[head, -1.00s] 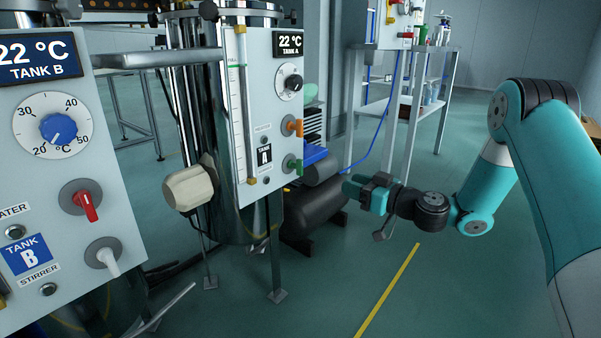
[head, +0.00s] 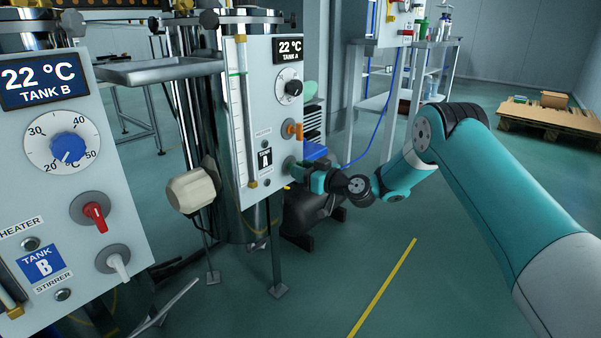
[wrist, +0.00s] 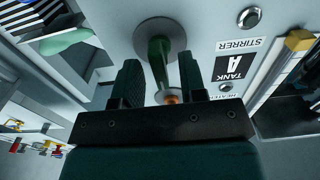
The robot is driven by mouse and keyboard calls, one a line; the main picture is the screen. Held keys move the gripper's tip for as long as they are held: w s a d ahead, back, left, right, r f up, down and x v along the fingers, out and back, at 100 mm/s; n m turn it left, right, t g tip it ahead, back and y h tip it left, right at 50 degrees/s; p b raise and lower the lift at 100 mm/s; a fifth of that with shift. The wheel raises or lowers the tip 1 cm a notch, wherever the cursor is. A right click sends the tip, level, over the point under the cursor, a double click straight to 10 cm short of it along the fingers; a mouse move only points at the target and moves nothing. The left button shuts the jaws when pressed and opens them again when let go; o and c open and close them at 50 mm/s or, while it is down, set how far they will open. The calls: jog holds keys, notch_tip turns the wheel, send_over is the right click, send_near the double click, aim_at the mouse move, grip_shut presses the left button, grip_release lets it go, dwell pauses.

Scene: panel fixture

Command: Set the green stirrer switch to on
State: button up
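The green stirrer switch (wrist: 158,52) is a lever on a round grey base plate on the Tank A panel (head: 260,118). In the wrist view it stands between the two dark fingers of my gripper (wrist: 160,78), with a gap on each side. The fingers are open, and their tips reach alongside the lever. In the head view my gripper (head: 303,172) is at the panel's lower right and covers the lever. Only part of its grey base (head: 289,163) shows there. The STIRRER label (wrist: 240,44) is beside it in the wrist view.
The orange heater switch (head: 294,130) is just above, and a black dial (head: 293,88) is higher up. The Tank B panel (head: 120,180) has red (head: 95,214) and white (head: 118,265) switches at the left. The floor below my arm is clear.

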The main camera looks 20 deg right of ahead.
jog(key=shift+w+a, duration=0.35)
jog(key=shift+w, duration=0.1)
grip_shut()
